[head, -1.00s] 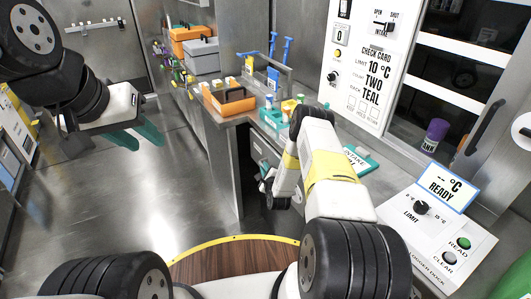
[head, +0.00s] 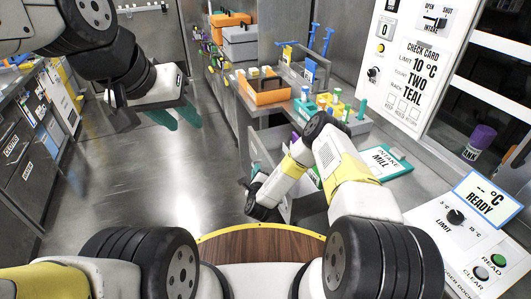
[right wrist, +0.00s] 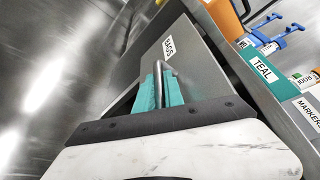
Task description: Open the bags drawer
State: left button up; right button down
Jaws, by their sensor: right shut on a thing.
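The bags drawer (right wrist: 195,80) has a grey metal front with a white "BAGS" label and a bar handle (right wrist: 168,72) in the right wrist view. In the head view the drawer (head: 262,143) stands out from under the counter, with its inside and some coloured contents partly visible behind my right arm. My right gripper (right wrist: 160,88) has its teal fingers closed around the handle; in the head view it is low at the drawer front, partly hidden by its own wrist. My left gripper (head: 175,117) hangs at the upper left, its teal fingers apart and empty, far from the drawer.
The counter above the drawer holds an orange toolbox (head: 265,92), small coloured-capped bottles and a teal clipboard (head: 388,162). A console marked READY (head: 484,197) stands at the right. Cabinets (head: 30,150) line the left. The metal floor (head: 180,190) between is clear.

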jog(key=shift+s+a, duration=0.35)
jog(key=shift+a, duration=0.55)
jog(key=shift+s+a, duration=0.3)
jog(key=shift+a, duration=0.55)
jog(key=c, duration=1.5)
grip_release()
jog(key=shift+o, duration=0.2)
jog(key=shift+s, duration=0.1)
jog(key=v, duration=0.7)
jog(key=shift+s, duration=0.35)
